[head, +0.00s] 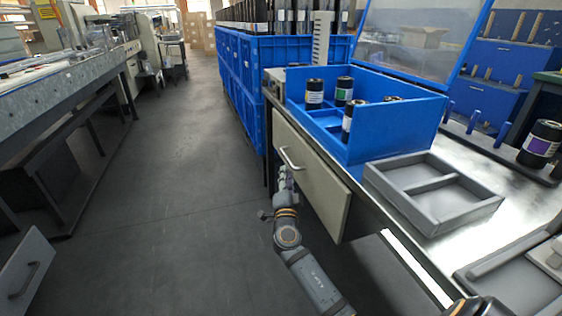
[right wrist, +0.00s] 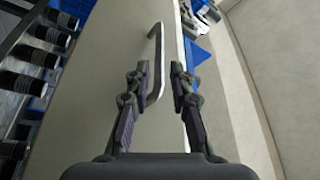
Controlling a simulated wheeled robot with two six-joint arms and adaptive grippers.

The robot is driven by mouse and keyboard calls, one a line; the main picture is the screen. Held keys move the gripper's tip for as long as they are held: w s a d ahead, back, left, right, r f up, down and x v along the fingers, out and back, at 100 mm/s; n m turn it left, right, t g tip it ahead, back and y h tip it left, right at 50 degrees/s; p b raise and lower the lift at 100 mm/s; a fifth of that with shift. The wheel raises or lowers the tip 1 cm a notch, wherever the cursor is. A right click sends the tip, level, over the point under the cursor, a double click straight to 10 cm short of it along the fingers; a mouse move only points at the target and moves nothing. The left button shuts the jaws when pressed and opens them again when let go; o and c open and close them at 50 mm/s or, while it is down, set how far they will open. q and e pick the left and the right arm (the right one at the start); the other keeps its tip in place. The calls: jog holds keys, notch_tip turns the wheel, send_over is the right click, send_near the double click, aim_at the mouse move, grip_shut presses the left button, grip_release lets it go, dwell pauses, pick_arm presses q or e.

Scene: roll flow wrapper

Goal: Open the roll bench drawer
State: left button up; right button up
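The roll bench drawer has a cream front panel (head: 318,190) under the bench top, with a curved metal handle (head: 290,158) near its far end. My right gripper (head: 284,174) is close to the handle in the head view. In the right wrist view, the two fingers of my right gripper (right wrist: 160,84) are spread apart. The handle (right wrist: 155,62) shows between them, nearer the left finger, over the drawer front (right wrist: 105,90). I cannot tell whether a finger touches it. The drawer front looks close against the bench. My left gripper is not in view.
On the metal bench top (head: 527,195) stand a blue bin (head: 385,130) with dark rolls and a grey divided tray (head: 432,190). Stacked blue crates (head: 243,85) stand beyond the drawer. The grey floor (head: 190,170) left of the bench is open.

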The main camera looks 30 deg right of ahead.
aim_at(287, 156)
jog(key=x, duration=0.8)
jog(key=shift+w+d, duration=0.2)
jog(key=shift+w, duration=0.15)
grip_shut()
